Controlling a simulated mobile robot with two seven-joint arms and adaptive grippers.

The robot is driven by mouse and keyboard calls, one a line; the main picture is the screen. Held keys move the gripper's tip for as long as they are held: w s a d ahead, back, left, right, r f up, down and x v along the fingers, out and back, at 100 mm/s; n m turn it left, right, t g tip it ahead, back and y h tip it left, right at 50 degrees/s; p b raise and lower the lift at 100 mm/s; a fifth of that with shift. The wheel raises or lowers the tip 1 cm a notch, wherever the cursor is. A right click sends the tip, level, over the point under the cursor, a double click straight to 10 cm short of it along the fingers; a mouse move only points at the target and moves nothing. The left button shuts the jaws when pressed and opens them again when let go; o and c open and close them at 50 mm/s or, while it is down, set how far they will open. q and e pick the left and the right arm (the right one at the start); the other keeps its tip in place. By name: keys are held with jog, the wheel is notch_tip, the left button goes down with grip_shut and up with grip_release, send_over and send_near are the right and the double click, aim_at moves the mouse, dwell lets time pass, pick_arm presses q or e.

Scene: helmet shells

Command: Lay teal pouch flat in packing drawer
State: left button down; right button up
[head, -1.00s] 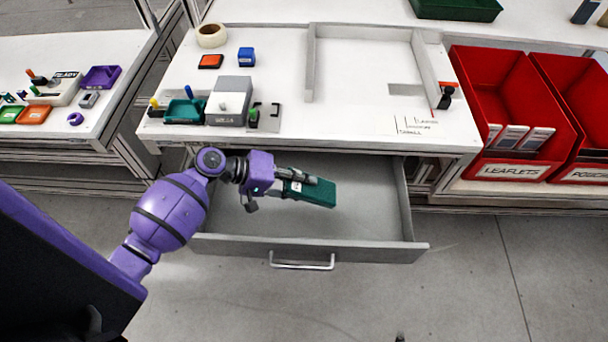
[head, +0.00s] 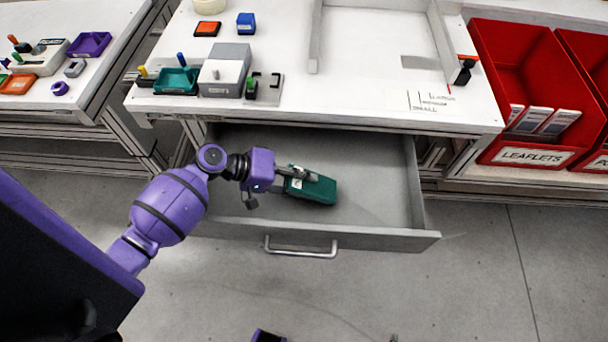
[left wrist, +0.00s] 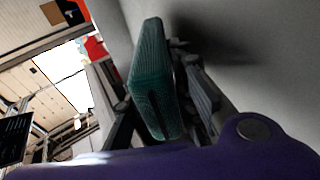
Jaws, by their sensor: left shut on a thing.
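The teal pouch (head: 318,190) is inside the open grey packing drawer (head: 385,235), low over its floor near the middle. My left gripper (head: 306,178) is shut on the pouch's left end. In the left wrist view the pouch (left wrist: 152,75) sits between the two fingers (left wrist: 160,115), with a shadow on the grey drawer surface beside it. I cannot tell whether its underside touches the drawer floor. A small purple piece at the bottom edge of the head view may be part of my right arm; the right gripper cannot be made out.
The white worktop (head: 330,95) overhangs the back of the drawer. A grey box (head: 225,75), a teal tray (head: 177,82) and a black-and-grey fixture (head: 265,88) stand on it. Red leaflet bins (head: 520,75) are at the right. The drawer's right part is empty.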

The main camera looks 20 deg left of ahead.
pick_arm(q)
jog(key=shift+f, duration=0.1)
jog(key=c, duration=1.4)
grip_release()
jog(key=v, duration=1.2)
